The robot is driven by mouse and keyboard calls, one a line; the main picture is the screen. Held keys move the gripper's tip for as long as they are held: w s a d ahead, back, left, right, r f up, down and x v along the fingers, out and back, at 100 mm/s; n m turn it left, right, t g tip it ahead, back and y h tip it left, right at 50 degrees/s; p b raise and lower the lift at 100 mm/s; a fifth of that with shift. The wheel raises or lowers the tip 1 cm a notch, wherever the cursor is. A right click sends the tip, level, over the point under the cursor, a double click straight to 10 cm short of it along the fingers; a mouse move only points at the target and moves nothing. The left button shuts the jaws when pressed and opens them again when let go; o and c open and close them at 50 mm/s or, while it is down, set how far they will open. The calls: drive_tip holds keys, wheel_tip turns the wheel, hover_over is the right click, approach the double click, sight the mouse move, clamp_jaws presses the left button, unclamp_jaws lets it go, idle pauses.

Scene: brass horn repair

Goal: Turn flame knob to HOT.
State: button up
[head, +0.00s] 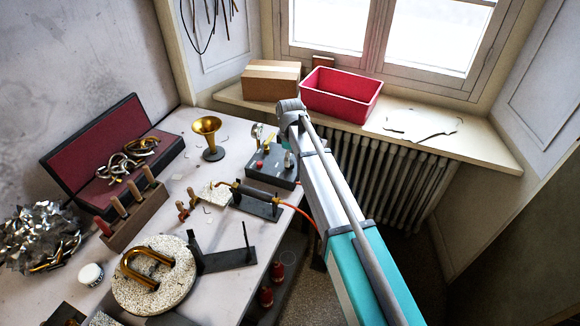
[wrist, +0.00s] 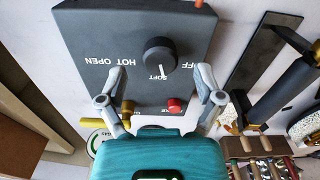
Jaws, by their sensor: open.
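The flame knob (wrist: 160,56) is a round black knob on a dark grey control box (wrist: 90,50), seen upside down in the wrist view. Its white pointer line faces the SOFT label. HOT and OPEN are printed to the left of it, and OFF is partly visible to the right. My gripper (wrist: 162,76) is open, with one finger on each side of the knob and clear gaps to it. How far the fingertips are above the panel is hard to tell. In the head view the control box (head: 283,180) stands at the bench's right edge, the knob not clearly visible.
A red button (wrist: 174,105) and a brass valve (wrist: 128,107) lie close to the fingers. A torch (head: 250,190) with an orange hose rests beside the box. A brass bell (head: 207,125) stands behind left. A red bin (head: 340,92) and cardboard box (head: 270,80) sit on the sill.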

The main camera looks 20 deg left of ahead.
drive_tip(key=shift+f+b, duration=0.9)
drive_tip(key=shift+f, duration=0.3)
drive_tip(key=shift+c, duration=0.3)
drive_tip(key=c, duration=1.1)
